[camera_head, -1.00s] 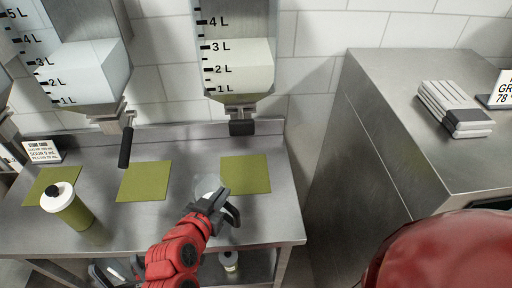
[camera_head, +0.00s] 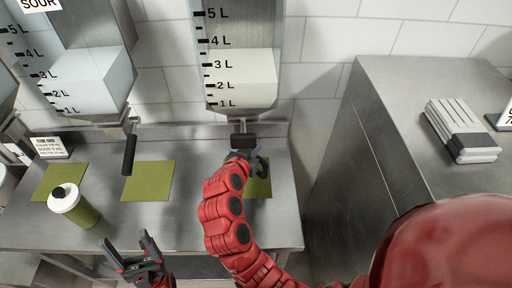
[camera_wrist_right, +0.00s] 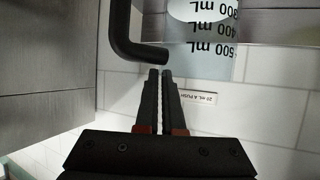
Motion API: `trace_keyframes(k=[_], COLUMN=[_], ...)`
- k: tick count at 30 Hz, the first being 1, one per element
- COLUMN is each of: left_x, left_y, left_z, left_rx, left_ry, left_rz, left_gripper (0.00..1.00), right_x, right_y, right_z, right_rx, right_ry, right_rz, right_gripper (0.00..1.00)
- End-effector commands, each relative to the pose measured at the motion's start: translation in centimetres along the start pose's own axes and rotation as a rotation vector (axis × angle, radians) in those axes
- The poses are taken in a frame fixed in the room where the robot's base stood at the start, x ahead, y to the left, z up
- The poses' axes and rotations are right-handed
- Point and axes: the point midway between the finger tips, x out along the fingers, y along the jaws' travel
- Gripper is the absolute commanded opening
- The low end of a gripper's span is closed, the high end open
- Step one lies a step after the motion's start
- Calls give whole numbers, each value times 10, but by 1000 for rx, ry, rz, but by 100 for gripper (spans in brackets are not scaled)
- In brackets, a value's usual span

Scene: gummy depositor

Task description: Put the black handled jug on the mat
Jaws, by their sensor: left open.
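The jug shows in the right wrist view (camera_wrist_right: 205,55), where the picture is upside down; it is clear, with mL marks and a black handle (camera_wrist_right: 128,38). In the head view only its black handle (camera_head: 263,168) shows, over the green mat (camera_head: 257,188) under the right tank. Its body and base are hidden by my right arm, so contact with the mat cannot be seen. My right gripper (camera_wrist_right: 165,72) is shut and empty beside the jug's rim and handle, close under the right tank's black lever (camera_head: 243,142). My left gripper (camera_head: 128,258) is open and empty at the front left.
A middle tank (camera_head: 85,75) with a black lever (camera_head: 129,155) hangs over another green mat (camera_head: 148,181). A white-lidded green bottle (camera_head: 74,206) stands front left on the steel table. A steel cabinet (camera_head: 400,130) bounds the right side, with folded cloths (camera_head: 461,130) on top.

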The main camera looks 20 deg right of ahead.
Motion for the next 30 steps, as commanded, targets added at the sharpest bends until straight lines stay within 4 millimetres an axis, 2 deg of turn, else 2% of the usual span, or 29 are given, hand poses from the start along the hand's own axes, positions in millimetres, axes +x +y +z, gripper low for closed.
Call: trace_keyframes(k=[5, 11, 15, 24, 30], left_x=[10, 29, 29, 23, 25], left_y=[0, -1, -1, -1, -1], left_z=[-2, -5, -5, -4, -4], left_rx=[0, 0, 0, 0, 0], left_ry=[0, 0, 0, 0, 0], left_rz=[0, 0, 0, 0, 0], left_gripper=[75, 75, 75, 75, 75], right_x=[14, 27, 30, 31, 30], right_y=[2, 2, 1, 1, 1], right_z=[-9, 18, 25, 29, 28], right_rx=[2, -3, 1, 2, 1], right_ry=[3, 0, 4, 5, 3], right_rz=[1, 3, -3, -2, -2], right_gripper=[0, 0, 0, 0, 35])
